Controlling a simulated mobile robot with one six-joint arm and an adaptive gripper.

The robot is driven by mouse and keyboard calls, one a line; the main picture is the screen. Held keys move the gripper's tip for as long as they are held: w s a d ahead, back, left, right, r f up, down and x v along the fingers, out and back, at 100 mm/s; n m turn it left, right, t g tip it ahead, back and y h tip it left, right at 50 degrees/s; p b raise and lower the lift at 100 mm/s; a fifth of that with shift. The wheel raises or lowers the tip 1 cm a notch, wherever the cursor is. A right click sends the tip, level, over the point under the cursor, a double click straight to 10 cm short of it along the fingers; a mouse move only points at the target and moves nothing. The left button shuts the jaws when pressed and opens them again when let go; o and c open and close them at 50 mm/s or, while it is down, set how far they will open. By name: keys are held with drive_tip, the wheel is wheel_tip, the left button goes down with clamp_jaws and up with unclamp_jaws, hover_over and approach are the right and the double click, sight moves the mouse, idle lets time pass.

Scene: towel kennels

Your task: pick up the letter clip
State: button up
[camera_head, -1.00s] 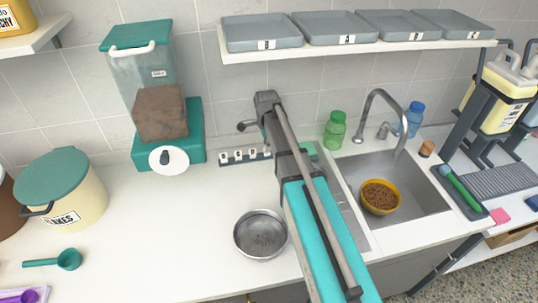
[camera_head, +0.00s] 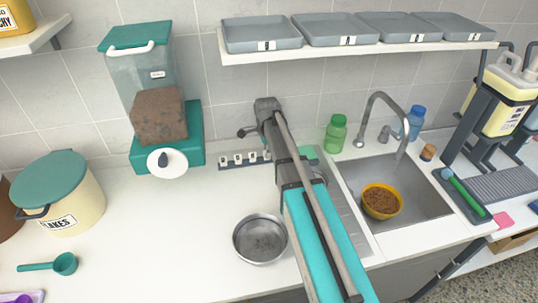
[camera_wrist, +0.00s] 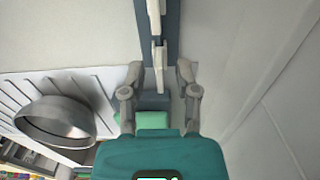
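Several white letter clips (camera_head: 252,158) stand in a row on a dark rail (camera_head: 230,165) at the back of the counter, left of my arm. Their letters are too small to read. In the wrist view, white clips (camera_wrist: 154,18) show along the rail (camera_wrist: 173,30) at the top centre. My gripper (camera_wrist: 160,72) is open, its two grey fingers either side of the rail's near end. The lower end of a white clip shows between or just beyond the fingertips; I cannot tell the depth.
A metal bowl (camera_head: 260,240) stands on the counter left of my arm. The sink (camera_head: 425,208) holds a yellow bowl of kibble (camera_head: 382,202). A shelf with grey trays (camera_head: 262,34) hangs above. The left counter has free room.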

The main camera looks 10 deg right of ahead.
clamp_jaws()
drive_tip(key=shift+r, duration=0.2)
wheel_tip(320, 180, up, 2)
drive_tip(key=shift+r+p, duration=0.1)
drive_tip(key=shift+p, duration=1.15)
drive_tip(key=s+a+r+p, duration=0.5)
drive_tip(key=s+r+p, duration=0.5)
drive_tip(key=s, duration=0.2)
drive_tip(key=shift+s+a+r, duration=0.2)
drive_tip(key=shift+s+a, duration=0.2)
